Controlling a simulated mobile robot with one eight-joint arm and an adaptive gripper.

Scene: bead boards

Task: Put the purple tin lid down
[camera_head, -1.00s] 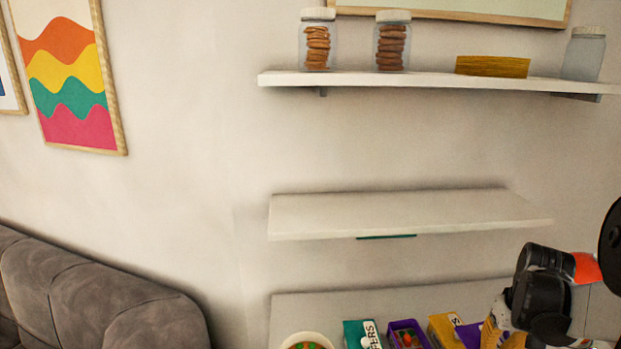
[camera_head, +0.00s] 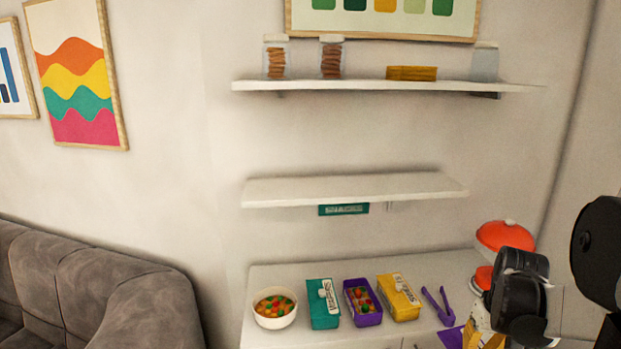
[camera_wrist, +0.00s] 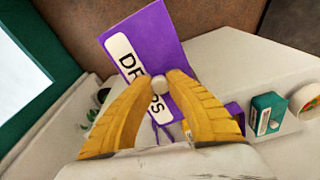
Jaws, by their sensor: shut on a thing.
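The purple tin lid (camera_wrist: 150,38), with a white label reading partly "DR…PS" and a pale knob, is tilted in my gripper (camera_wrist: 159,84). The yellow fingers are shut on the knob. In the head view, part of the lid (camera_head: 452,338) shows at the bottom edge beside my fingers, above or in front of the counter's front edge. The open purple tin (camera_head: 368,320) stands on the counter, full of red, orange and green pieces. It is up and left of my gripper in that view, well apart from the lid.
On the counter (camera_head: 290,275) stand a bowl (camera_head: 275,321), a lidded teal tin (camera_head: 323,312), a lidded yellow tin (camera_head: 402,308), purple tongs (camera_head: 439,305) and a red-topped object (camera_head: 505,235) behind my wrist. Bare counter lies behind the tins. A shelf (camera_head: 350,188) hangs above.

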